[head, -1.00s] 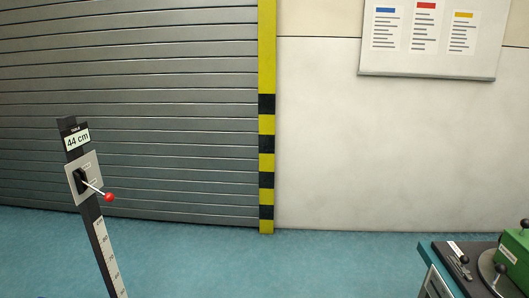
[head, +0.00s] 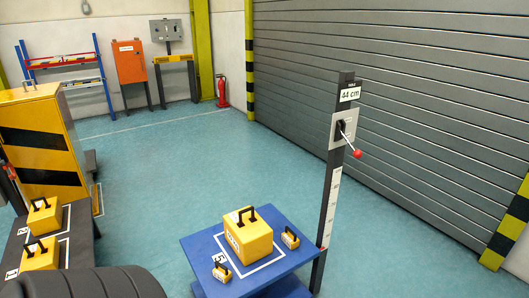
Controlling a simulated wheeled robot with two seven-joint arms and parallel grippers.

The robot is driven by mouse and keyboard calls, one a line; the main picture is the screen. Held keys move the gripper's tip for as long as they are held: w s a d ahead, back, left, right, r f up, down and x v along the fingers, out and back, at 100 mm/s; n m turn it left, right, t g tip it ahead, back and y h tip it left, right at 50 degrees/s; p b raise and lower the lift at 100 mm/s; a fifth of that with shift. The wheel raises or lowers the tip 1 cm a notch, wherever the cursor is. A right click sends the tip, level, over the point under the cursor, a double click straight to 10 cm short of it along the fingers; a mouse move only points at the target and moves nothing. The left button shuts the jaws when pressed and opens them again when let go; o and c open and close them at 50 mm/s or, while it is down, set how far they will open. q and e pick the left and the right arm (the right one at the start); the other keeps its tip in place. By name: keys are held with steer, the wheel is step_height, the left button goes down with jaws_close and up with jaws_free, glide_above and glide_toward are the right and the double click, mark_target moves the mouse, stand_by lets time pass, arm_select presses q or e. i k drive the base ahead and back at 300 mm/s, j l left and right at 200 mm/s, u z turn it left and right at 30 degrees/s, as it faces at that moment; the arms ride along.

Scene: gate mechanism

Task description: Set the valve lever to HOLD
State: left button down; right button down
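The valve lever (head: 349,141) is a thin light rod with a red ball knob (head: 357,154). It sticks out of a grey plate (head: 337,131) on a dark upright post (head: 328,205), right of centre in the head view. The rod slopes down to the right. The plate's markings are too small to read, so I cannot tell which setting the lever is at. A sign on top of the post reads 44 cm (head: 350,94). Neither of my grippers is in view.
A blue table (head: 200,249) with yellow weights (head: 248,236) stands just left of the post. A dark bench (head: 78,245) with yellow weights and a yellow cabinet (head: 45,135) stand at the left. A shutter (head: 430,100) lies behind the post. The floor (head: 170,165) beyond the tables is clear.

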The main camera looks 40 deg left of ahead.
mark_target(351, 145)
steer(key=u, duration=1.15)
